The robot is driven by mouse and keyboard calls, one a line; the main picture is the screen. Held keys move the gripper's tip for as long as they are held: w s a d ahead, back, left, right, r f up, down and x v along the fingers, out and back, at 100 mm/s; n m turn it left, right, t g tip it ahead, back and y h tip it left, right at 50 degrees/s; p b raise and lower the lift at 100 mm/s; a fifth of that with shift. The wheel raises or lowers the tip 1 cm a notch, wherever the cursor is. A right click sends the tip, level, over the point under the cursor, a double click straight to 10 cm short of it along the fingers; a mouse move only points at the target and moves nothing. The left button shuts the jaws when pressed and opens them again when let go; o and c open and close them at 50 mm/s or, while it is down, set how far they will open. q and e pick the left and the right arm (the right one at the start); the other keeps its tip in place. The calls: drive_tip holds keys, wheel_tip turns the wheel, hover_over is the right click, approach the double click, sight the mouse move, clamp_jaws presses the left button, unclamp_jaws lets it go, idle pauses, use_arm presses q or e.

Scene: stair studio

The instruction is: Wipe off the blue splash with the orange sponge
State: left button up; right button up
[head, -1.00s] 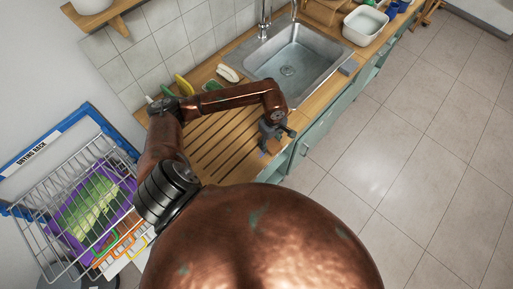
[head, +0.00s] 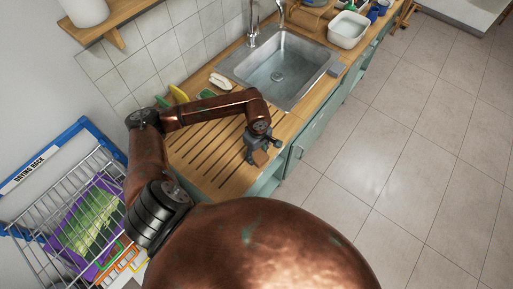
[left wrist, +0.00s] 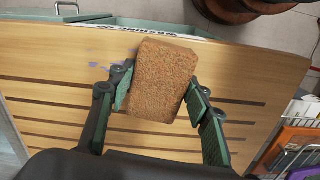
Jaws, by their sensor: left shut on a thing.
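The orange sponge (left wrist: 163,80), a brownish-orange block, sits between the fingers of my left gripper (left wrist: 160,92) in the left wrist view. The gripper is shut on it. In the head view my left gripper (head: 257,148) is over the front edge of the grooved wooden drainboard, with the sponge (head: 261,158) under it. The blue splash (left wrist: 94,65) shows as small bluish-purple marks on the wood beside the sponge, near the left finger. Part of it may be hidden under the sponge or finger. I cannot make out the splash in the head view. My right gripper is not in view.
The sink (head: 278,70) lies beyond the grooved drainboard (head: 200,150). A white basin (head: 348,30) stands past it. A wire drying rack (head: 62,232) with a purple board is at the left. The tiled floor (head: 400,160) to the right is clear.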

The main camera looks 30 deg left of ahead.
sight(258, 154)
use_arm(q)
drive_tip(key=shift+r, duration=0.55)
drive_tip(key=shift+r+p, duration=0.45)
drive_tip(key=shift+r, duration=0.4)
drive_tip(key=shift+r+p, duration=0.5)
drive_tip(key=shift+r, duration=0.75)
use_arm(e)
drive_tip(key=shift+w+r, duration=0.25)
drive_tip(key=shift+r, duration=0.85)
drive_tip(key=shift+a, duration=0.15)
